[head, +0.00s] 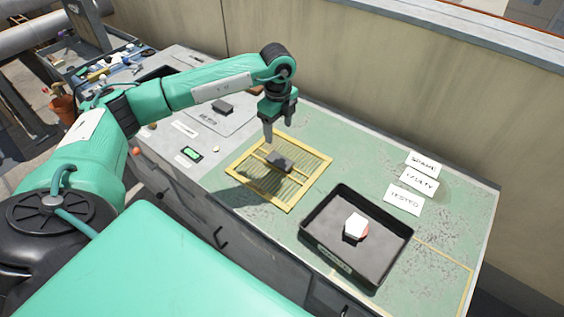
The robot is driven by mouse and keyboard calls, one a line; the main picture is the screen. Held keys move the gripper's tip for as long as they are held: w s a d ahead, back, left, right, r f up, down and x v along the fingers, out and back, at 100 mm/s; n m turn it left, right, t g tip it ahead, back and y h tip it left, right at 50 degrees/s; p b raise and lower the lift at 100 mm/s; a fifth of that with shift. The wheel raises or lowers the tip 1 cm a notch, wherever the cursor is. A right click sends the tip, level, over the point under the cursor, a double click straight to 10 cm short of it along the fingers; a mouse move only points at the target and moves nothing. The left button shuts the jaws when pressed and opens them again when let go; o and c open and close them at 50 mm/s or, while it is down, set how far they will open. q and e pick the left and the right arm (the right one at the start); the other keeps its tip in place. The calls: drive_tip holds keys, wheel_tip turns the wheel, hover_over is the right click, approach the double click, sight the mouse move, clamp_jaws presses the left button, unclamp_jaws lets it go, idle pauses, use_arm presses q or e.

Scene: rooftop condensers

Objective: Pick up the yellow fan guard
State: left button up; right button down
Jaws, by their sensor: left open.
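The yellow fan guard (306,182) is a flat square frame with thin slats, lying on the green worktop. A dark grey block (281,162) sits at its middle. My left gripper (270,135) points down above the guard's far-left edge, open and apart from it as far as I can tell. My right gripper is not in the view.
A black tray (318,253) holding a white and red piece (355,227) stands to the right of the guard. White labels (404,199) lie behind it. A small green-screened device (190,154) lies to the left. A wall (330,75) runs along the back.

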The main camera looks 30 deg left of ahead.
use_arm(q)
hover_over(280, 160)
drive_tip(key=f, duration=0.8)
drive_tip(key=shift+s+a+p, duration=0.1)
drive_tip(key=shift+s+p, duration=0.15)
drive_tip(key=shift+p, duration=0.15)
drive_tip(key=shift+f, duration=0.5)
drive_tip(key=f, duration=0.1)
drive_tip(key=f+p, duration=0.1)
drive_tip(key=f, duration=0.1)
drive_tip(key=shift+w+f, duration=0.2)
drive_tip(key=shift+f, duration=0.5)
drive_tip(key=c, duration=1.1)
drive_tip(key=shift+c, duration=1.1)
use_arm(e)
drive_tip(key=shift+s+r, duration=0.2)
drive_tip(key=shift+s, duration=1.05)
use_arm(q)
drive_tip(key=shift+r, duration=0.1)
